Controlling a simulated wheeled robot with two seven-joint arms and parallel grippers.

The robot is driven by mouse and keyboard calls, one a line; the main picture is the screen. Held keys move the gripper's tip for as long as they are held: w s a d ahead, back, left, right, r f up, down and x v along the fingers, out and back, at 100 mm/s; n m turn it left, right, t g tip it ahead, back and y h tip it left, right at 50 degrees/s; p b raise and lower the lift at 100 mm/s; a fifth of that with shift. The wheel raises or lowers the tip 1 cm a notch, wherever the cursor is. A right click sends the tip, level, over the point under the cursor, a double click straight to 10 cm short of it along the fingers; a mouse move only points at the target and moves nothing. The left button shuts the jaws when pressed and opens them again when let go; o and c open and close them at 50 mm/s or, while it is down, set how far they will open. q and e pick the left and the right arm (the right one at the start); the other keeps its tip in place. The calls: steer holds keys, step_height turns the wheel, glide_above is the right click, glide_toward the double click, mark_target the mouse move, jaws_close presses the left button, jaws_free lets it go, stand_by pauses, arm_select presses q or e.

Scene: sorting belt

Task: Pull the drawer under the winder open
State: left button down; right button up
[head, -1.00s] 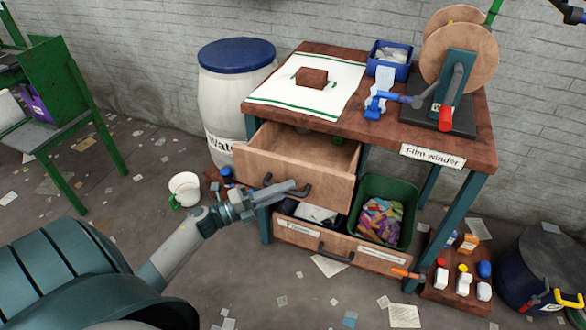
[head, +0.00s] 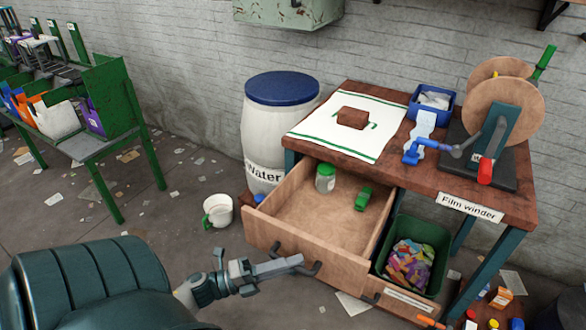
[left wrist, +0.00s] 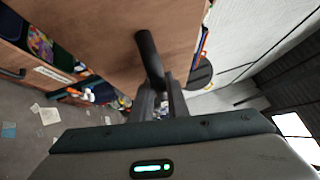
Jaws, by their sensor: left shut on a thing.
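The drawer (head: 262,226) under the film winder table (head: 520,200) is pulled well out. A jar with a green lid (head: 325,178) and a small green object (head: 363,198) lie inside it. My left gripper (head: 299,261) is at the dark handle (head: 312,269) on the drawer's front. In the left wrist view the fingers (left wrist: 160,104) are shut on the dark handle bar (left wrist: 149,58), with the wooden drawer front (left wrist: 95,30) beyond. The film winder (head: 492,130) stands on the table's right. My right gripper is not in view.
A green bin of colourful wrappers (head: 410,264) stands right of the drawer. A white mug (head: 217,211) is on the floor to the left, near the water barrel (head: 278,130). A blue box (head: 431,105) and a cloth (head: 340,115) are on the table. Bottles stand low at right.

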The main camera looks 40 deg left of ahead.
arm_select(q)
steer(key=c, duration=2)
jaws_free()
steer(key=shift+a, duration=0.1)
